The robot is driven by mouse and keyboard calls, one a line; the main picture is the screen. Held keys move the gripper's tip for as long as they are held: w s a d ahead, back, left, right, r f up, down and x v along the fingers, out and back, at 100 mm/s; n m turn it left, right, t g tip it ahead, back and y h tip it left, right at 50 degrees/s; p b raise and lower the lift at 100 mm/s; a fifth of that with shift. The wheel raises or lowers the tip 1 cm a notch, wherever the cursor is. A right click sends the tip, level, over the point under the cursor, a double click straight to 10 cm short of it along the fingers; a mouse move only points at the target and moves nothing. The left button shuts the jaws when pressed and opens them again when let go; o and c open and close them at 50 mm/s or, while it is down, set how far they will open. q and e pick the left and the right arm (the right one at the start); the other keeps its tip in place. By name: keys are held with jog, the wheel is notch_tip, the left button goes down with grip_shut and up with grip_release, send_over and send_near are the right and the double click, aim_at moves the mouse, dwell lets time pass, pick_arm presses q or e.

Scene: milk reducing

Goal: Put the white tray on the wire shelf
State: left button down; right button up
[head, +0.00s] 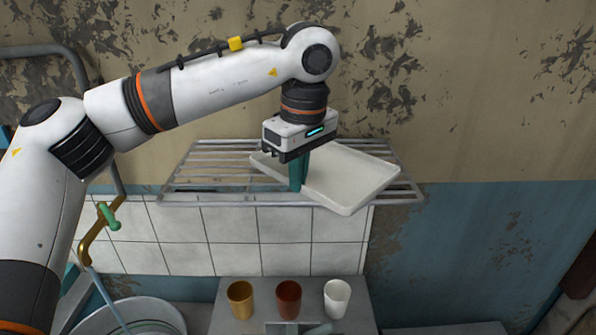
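The white tray (345,178) is a shallow rectangle at the right part of the wire shelf (210,172) on the wall. It is turned at an angle to the shelf, and its front corner reaches past the shelf's front edge. I cannot tell whether it rests fully on the wires. My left gripper (297,178) is at the tray's left part, with its teal fingers pointing down at the tray's near edge. The fingers overlap in this view, so whether they grip the edge is unclear. My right gripper is not in view.
A brass tap (92,232) and a round metal basin (130,314) are at the lower left. The shelf's left part is bare.

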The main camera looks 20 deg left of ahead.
pick_arm(q)
jog(key=shift+f, duration=0.15)
jog(key=c, duration=1.7)
grip_release()
jog(key=shift+r, duration=0.35)
jog(key=r, duration=0.4)
jog(key=r+b, duration=0.1)
jog(key=r, duration=0.1)
jog(key=shift+s+d, duration=0.2)
jog(key=shift+d, duration=0.1)
jog(key=r, duration=0.5)
jog(key=shift+s+d+r+p, duration=0.2)
jog(key=shift+r+p, duration=0.15)
jog(key=shift+p, duration=0.05)
